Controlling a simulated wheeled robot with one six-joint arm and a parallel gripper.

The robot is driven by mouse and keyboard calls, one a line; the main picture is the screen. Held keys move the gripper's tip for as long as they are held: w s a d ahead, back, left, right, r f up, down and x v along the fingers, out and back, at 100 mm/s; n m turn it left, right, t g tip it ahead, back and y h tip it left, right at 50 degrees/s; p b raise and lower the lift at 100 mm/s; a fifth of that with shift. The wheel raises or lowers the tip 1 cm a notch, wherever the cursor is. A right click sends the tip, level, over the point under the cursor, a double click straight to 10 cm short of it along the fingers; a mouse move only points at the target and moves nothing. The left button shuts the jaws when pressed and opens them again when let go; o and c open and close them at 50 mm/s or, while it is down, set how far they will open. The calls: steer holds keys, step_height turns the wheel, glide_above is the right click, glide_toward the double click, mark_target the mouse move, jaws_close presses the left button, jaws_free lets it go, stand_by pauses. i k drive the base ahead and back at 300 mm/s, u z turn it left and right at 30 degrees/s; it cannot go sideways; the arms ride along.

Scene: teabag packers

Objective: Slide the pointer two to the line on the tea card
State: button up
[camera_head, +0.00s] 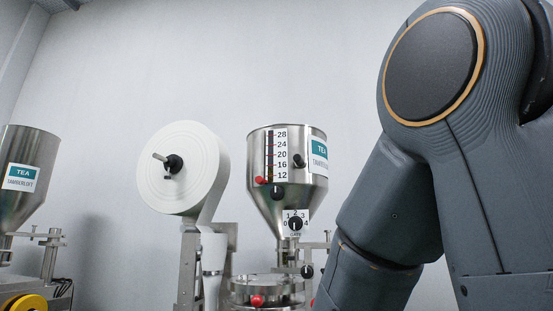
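A steel hopper (259,203) stands right of centre. It bears a white upright scale (281,154) marked from 12 up to 28, with a dark slot along its left side. A small red knob (260,180) sits at the foot of the slot, near the 12 mark; it may be the pointer. A teal and white TEA card (318,155) is on the hopper's right side, partly cut off by the curve, and no line on it can be made out. My arm fills the right of the view; my gripper is out of view.
A black knob (277,192) and a dial plate (295,222) numbered 0 to 4 are on the hopper. A white paper roll (180,185) stands to its left. Another hopper (28,203) with a TEA label is at far left. A red knob (257,300) shows low down.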

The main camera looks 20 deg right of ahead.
mark_target(259, 180)
steer(key=z, duration=0.2)
steer(key=k, duration=0.45)
steer(key=z, duration=0.5)
steer(key=k, duration=0.85)
steer(key=z, duration=1.05)
steer(key=i, duration=0.95)
steer(key=u, duration=1.7)
